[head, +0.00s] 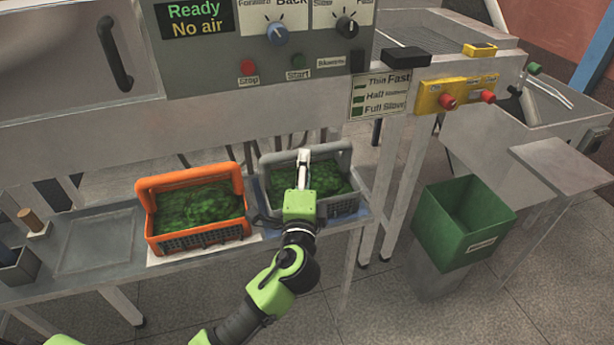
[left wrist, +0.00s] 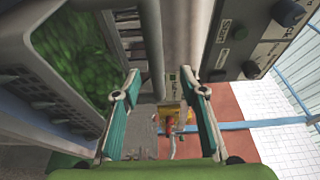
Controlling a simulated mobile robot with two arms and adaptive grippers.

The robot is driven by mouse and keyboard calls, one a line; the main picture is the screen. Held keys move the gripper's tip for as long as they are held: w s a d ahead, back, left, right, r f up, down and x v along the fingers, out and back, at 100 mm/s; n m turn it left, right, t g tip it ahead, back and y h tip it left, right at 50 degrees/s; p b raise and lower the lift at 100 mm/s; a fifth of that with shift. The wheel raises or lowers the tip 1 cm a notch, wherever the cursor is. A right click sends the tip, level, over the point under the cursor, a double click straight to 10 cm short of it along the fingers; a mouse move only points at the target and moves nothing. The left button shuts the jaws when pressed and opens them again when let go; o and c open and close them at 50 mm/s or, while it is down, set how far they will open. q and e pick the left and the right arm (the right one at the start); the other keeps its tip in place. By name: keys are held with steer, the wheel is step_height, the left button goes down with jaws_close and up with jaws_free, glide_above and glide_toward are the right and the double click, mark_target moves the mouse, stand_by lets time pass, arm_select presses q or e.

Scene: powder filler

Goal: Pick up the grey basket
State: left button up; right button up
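The grey basket (head: 345,206), filled with green leafy stuff, stands on the bench under the machine, right of the orange basket. Its raised handle (head: 336,148) runs along the back. My left gripper (head: 303,160) reaches over the basket to the handle and hides part of it. In the left wrist view the basket wall (left wrist: 50,105) fills the left side. A grey handle bar (left wrist: 152,45) shows between the spread fingertips (left wrist: 160,82), which look apart from it. My right gripper is in neither view.
An orange basket (head: 198,240) with similar contents stands close on the left. The machine's control panel (head: 265,55) overhangs the bench just behind and above. A green bin (head: 460,225) stands on the right. The bench's left part holds an empty tray area (head: 95,243).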

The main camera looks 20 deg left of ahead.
arm_select(q)
steer(key=shift+f+p+x, duration=0.2)
steer(key=shift+p+x, duration=0.05)
steer(key=shift+x, duration=1.7)
steer(key=shift+f+p+x, duration=0.2)
steer(key=shift+p+x, duration=0.05)
steer(key=shift+x, duration=1.75)
steer(key=shift+d, duration=0.15)
jaws_close()
steer(key=shift+r, duration=0.2)
